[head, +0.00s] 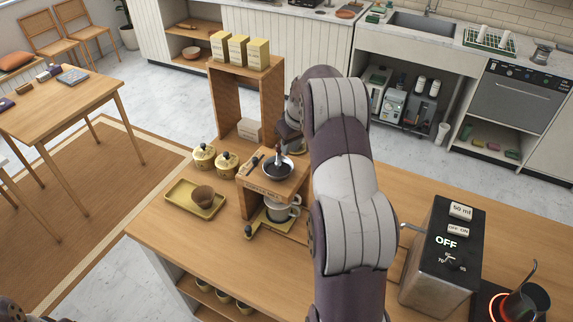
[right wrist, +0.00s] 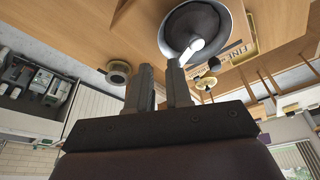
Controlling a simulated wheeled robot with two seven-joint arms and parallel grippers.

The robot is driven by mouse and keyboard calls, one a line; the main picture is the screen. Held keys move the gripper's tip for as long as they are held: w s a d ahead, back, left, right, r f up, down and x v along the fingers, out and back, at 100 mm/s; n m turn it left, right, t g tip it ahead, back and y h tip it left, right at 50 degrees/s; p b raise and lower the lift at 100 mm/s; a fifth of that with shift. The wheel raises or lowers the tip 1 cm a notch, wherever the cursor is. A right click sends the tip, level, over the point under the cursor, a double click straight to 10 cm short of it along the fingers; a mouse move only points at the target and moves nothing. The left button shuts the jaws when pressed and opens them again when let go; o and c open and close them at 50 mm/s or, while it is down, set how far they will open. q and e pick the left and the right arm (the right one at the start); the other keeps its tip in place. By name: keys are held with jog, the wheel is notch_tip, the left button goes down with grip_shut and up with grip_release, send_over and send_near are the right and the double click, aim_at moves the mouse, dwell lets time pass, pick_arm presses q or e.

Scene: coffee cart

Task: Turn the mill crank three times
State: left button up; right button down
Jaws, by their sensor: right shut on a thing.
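The wooden coffee mill (head: 268,186) stands on the cart with a dark round hopper bowl (head: 278,168) on top. In the right wrist view the hopper (right wrist: 192,32) is just beyond my fingers. The pale crank arm (right wrist: 205,50) runs from the bowl towards the fingertips. My right gripper (right wrist: 163,70) is shut on the crank's end, at the hopper's far side in the head view. A light mug (head: 280,213) stands below the hopper. My left gripper is not in view.
Two lidded yellow jars (head: 204,155) and a yellow tray (head: 182,193) with a brown cup (head: 203,196) are left of the mill. A wooden shelf (head: 272,95) with yellow boxes rises behind. A metal appliance (head: 424,278) stands at right. The cart's front left is clear.

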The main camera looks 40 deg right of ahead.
jog(key=shift+w+d+r, duration=0.2)
jog(key=shift+d+r, duration=0.15)
jog(key=shift+r, duration=0.1)
jog(key=shift+s+d+f+b, duration=0.35)
jog(key=shift+s+f+b, duration=0.15)
jog(key=shift+f, duration=0.25)
jog(key=shift+s+a+r, duration=0.25)
jog(key=shift+s+a, duration=0.1)
jog(key=shift+s+a+f+b, duration=0.3)
jog(key=shift+s+a+b, duration=0.05)
jog(key=shift+s+b, duration=0.1)
jog(key=shift+s+a, duration=0.15)
jog(key=shift+s, duration=0.1)
jog(key=shift+s+a+r, duration=0.15)
jog(key=shift+s+a, duration=0.2)
jog(key=shift+s, duration=0.1)
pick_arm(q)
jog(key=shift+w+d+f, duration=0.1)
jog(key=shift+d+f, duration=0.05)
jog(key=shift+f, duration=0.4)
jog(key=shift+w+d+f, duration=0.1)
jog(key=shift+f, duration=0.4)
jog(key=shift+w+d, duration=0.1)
pick_arm(e)
jog(key=shift+w, duration=0.1)
